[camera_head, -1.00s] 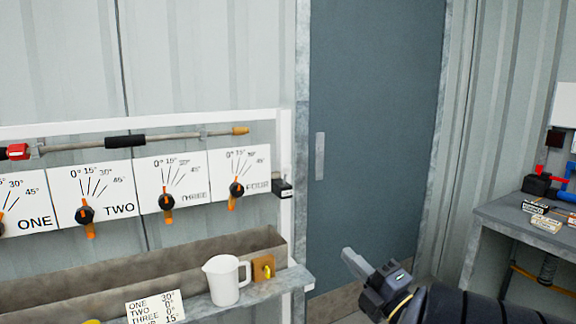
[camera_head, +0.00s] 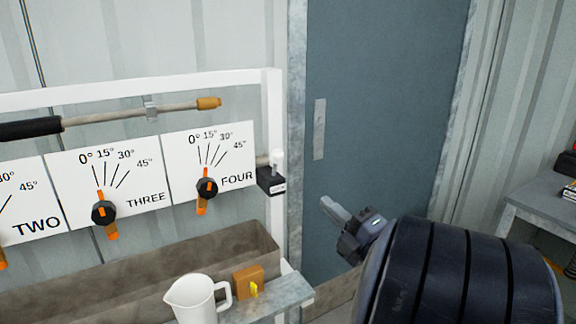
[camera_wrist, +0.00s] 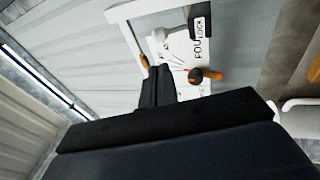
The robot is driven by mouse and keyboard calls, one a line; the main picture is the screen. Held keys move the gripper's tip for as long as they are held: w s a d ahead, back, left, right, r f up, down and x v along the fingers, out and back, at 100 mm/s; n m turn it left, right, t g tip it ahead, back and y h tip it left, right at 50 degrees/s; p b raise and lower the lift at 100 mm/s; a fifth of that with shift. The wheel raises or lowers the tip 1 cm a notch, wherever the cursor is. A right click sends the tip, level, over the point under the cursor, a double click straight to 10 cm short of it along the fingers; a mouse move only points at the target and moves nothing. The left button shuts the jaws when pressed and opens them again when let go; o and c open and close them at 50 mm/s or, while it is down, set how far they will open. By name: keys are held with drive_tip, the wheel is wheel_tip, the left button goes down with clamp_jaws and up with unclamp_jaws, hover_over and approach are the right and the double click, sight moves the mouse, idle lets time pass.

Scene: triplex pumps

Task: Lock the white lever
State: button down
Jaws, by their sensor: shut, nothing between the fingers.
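In the wrist view the white lever (camera_wrist: 159,36) shows near the top, beside a label (camera_wrist: 201,24) reading LOCK. My gripper (camera_head: 329,207) is shut and empty. It is in front of the blue-grey door, to the right of and lower than the lever in the head view, apart from it. In the wrist view my gripper's dark fingers (camera_wrist: 158,80) point toward the panel, below the lever.
Dial plates with orange-tipped black knobs (camera_head: 206,188) line the panel, with a rod (camera_head: 130,115) above them. Below are a trough (camera_head: 150,270), a white jug (camera_head: 193,300) and a yellow-orange block (camera_head: 248,281). A grey table (camera_head: 545,205) stands at the right.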

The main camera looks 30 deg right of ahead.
sight(281, 151)
drive_tip(key=shift+w, duration=0.1)
drive_tip(key=p+x, duration=0.2)
drive_tip(key=x, duration=1.1)
drive_tip(key=shift+w+a+r, duration=0.15)
drive_tip(key=shift+w+r, duration=0.05)
drive_tip(key=shift+w, duration=0.15)
drive_tip(key=shift+r+p, duration=0.1)
drive_tip(key=shift+p, duration=0.2)
drive_tip(key=p, duration=0.1)
drive_tip(key=r+g+p, duration=0.1)
drive_tip(key=p, duration=0.1)
drive_tip(key=shift+w+r, duration=0.2)
drive_tip(key=shift+w, duration=0.15)
drive_tip(key=w+g+p, duration=0.1)
drive_tip(key=p, duration=0.3)
drive_tip(key=w+r+g+p, duration=0.1)
drive_tip(key=g+p, duration=0.1)
drive_tip(key=p, duration=0.2)
drive_tip(key=w+r+m+g+h+p, duration=0.1)
drive_tip(key=g+p, duration=0.1)
drive_tip(key=p, duration=0.3)
drive_tip(key=shift+w+f+g+p, duration=0.15)
drive_tip(key=shift+w+g+p, duration=0.1)
drive_tip(key=shift+g+p, duration=0.25)
drive_tip(key=shift+w+p, duration=0.2)
drive_tip(key=shift+p, duration=0.15)
drive_tip(key=shift+w, duration=0.15)
